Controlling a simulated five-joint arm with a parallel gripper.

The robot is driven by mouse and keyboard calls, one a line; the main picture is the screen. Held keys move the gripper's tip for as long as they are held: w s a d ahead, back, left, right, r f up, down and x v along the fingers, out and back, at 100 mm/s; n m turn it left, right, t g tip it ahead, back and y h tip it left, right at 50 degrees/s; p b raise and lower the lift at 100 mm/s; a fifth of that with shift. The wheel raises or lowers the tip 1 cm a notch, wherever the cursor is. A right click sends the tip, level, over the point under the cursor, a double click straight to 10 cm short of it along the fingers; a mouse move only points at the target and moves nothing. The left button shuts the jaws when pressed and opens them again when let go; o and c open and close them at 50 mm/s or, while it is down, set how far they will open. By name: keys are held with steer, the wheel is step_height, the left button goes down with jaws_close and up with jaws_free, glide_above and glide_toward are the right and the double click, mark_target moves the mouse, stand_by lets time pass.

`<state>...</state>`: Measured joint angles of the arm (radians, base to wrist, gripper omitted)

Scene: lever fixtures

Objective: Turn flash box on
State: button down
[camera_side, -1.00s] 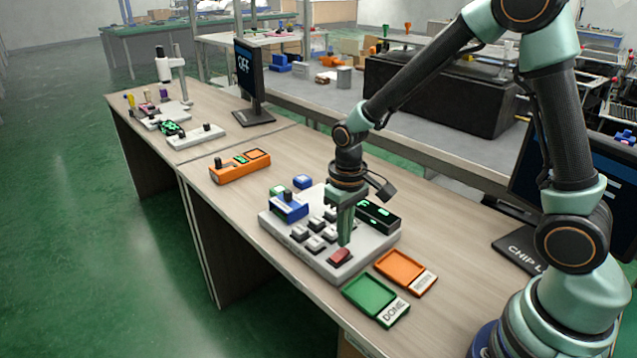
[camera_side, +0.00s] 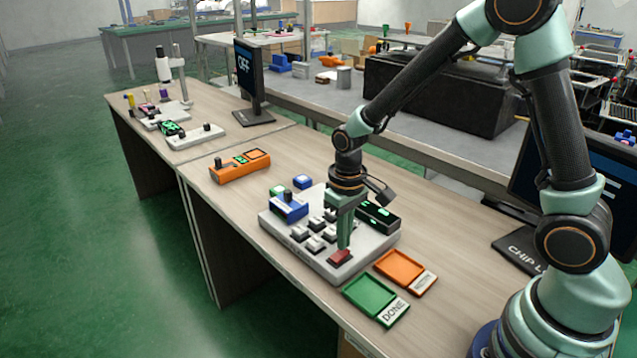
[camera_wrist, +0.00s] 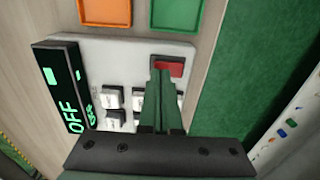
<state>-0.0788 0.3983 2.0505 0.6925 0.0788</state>
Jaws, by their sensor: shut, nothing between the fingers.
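The flash box looks to be the light grey box (camera_side: 285,243) on the wooden table, with several grey keys (camera_side: 318,243), a red button (camera_side: 340,257) at its near right corner and a black display (camera_side: 378,215) along its far side. In the wrist view the display (camera_wrist: 68,90) reads OFF in green. My gripper (camera_side: 344,245) is shut and empty, pointing down, its tips at or just above the red button. In the wrist view my fingertips (camera_wrist: 160,68) overlap the edge of the red button (camera_wrist: 176,68); I cannot tell if they touch it.
A green DONE tray (camera_side: 370,298) and an orange tray (camera_side: 400,268) lie right of the box. A blue block (camera_side: 289,208) is on the box's left part. An orange device (camera_side: 240,167) and a monitor reading OFF (camera_side: 247,75) stand farther left.

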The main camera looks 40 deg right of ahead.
steer(key=shift+f, duration=0.55)
steer(key=shift+r, duration=3.55)
steer(key=shift+r, duration=0.1)
steer(key=s+d+r+t, duration=0.3)
steer(key=s+r+t, duration=0.2)
steer(key=s+r, duration=0.3)
step_height(320, 180, up, 5)
steer(key=shift+s+f+t, duration=0.2)
steer(key=shift+s+t, duration=0.1)
steer(key=shift+s, duration=0.05)
